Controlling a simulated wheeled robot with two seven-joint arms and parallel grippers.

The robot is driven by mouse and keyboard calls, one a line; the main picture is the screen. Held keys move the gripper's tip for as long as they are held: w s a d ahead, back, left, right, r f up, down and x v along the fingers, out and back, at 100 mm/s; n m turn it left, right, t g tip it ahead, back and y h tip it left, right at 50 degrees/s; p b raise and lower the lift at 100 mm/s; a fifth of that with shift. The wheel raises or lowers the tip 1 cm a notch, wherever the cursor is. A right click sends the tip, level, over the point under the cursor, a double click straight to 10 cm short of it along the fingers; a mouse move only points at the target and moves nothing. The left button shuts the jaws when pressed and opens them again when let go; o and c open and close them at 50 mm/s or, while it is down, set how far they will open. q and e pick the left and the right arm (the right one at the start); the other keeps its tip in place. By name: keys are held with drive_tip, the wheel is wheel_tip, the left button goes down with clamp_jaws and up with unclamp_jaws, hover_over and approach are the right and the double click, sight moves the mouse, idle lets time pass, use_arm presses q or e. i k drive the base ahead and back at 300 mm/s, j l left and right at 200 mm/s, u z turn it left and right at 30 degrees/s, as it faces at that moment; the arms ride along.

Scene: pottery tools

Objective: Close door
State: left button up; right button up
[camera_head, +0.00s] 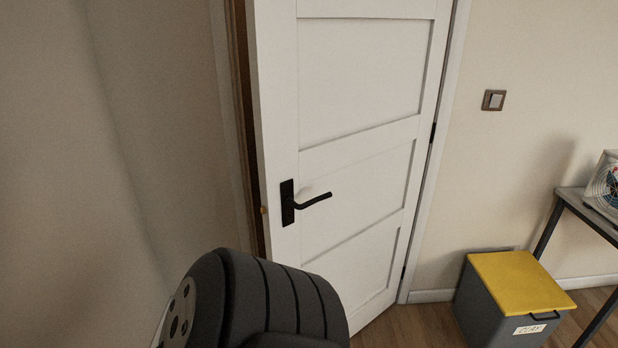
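A white panelled door (368,80) stands slightly ajar in its white frame. Its hinges are on the right side, and its free left edge stands out from the jamb, leaving a narrow dark gap. A black lever handle (288,203) on a dark plate sits near the free edge, with its lever pointing right. A dark ribbed link of my arm fills the lower middle of the view and hides the lower left part of the door. Neither gripper shows, and I cannot tell whether the arm touches the door.
A grey bin with a yellow lid (517,281) and a clay label stands on the wooden floor right of the door. A table (572,196) bearing a fan-like device (606,187) is at the right edge. A light switch (494,100) is on the wall. Plain wall lies to the left.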

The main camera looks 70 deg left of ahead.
sight(345, 93)
drive_tip(key=j+u, duration=0.1)
drive_tip(key=u, duration=1.8)
